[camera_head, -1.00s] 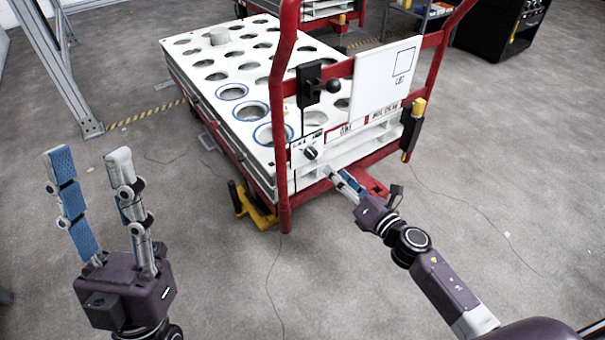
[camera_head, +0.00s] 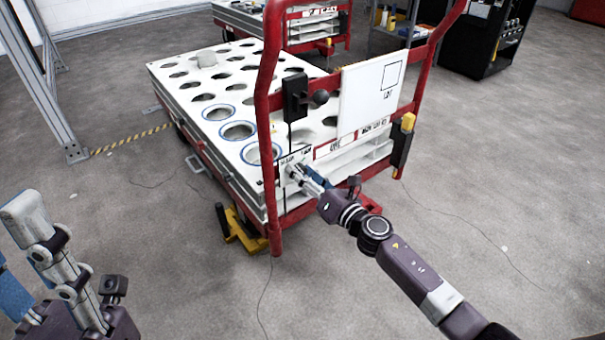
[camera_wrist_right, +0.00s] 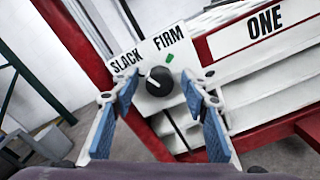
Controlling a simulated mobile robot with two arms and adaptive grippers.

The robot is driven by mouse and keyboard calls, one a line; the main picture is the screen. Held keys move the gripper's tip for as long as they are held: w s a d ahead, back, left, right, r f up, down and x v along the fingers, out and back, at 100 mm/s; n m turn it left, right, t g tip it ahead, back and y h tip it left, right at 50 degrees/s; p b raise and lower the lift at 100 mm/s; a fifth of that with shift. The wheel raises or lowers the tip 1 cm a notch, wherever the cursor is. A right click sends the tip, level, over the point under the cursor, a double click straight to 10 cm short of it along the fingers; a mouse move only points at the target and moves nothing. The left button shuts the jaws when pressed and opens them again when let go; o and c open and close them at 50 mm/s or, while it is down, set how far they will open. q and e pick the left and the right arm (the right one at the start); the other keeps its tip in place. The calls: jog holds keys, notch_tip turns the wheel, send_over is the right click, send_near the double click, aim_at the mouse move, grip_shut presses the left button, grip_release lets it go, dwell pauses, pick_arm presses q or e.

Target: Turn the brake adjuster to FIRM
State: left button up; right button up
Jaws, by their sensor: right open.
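The brake adjuster is a round dark knob (camera_wrist_right: 158,81) with a pale pointer mark, on a white plate (camera_wrist_right: 150,62). SLACK is printed at its upper left and FIRM at its upper right, with a green mark beside FIRM. The pointer appears to lie toward the SLACK side. My right gripper (camera_wrist_right: 158,100) is open, its blue-padded fingers on either side of the knob; contact cannot be told. In the head view my right gripper (camera_head: 305,177) covers the knob at the cart's front panel. My left gripper (camera_head: 14,240) is open and empty, partly cut off at the left edge.
The cart's red frame (camera_head: 268,120) and white holed top (camera_head: 195,100) surround the panel. A black box with a ball-ended lever (camera_head: 296,97) sits above it. A yellow foot part (camera_head: 240,232) sticks out low. Grey floor (camera_head: 170,270) is clear in front.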

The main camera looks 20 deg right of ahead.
jog(key=shift+c, duration=0.3)
grip_shut()
